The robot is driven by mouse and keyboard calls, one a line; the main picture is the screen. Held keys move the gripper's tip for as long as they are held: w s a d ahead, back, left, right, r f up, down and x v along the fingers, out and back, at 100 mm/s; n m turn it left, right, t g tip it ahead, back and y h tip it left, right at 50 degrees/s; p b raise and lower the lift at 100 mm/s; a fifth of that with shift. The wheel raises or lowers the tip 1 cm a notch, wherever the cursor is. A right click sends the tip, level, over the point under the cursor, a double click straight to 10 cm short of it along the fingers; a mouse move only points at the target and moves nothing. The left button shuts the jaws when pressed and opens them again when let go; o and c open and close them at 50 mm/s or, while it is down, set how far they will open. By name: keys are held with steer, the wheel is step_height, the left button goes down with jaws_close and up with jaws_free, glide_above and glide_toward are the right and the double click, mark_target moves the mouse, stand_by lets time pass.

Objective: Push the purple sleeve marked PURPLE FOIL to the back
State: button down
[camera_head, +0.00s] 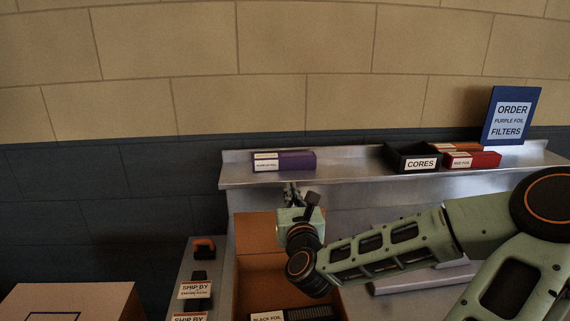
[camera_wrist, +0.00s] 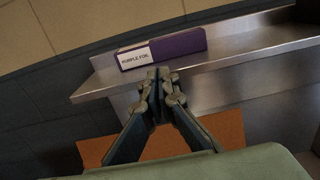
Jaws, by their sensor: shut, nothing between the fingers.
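The purple sleeve (camera_head: 298,160) lies on the left part of the steel shelf (camera_head: 350,172), with its white PURPLE FOIL label at its left front. It also shows in the wrist view (camera_wrist: 180,46), lying along the shelf near its left end. My gripper (camera_head: 293,188) is below and in front of the shelf in the head view. In the wrist view my gripper's fingertips (camera_wrist: 158,74) are together and empty, pointing at the sleeve's front side. The fingertips overlap the shelf's front edge in that picture; whether they touch anything I cannot tell.
A black CORES box (camera_head: 412,160), a red sleeve (camera_head: 473,160) and a blue order sign (camera_head: 511,116) stand at the shelf's right. An open orange-brown box (camera_head: 256,232) is below my gripper. The shelf between sleeve and CORES box is clear.

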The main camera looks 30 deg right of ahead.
mark_target(285, 163)
steer(key=x, duration=1.3)
steer(key=shift+w+d, duration=0.2)
steer(key=shift+w, duration=0.15)
steer(key=shift+b+x, duration=0.35)
steer(key=shift+x, duration=1.35)
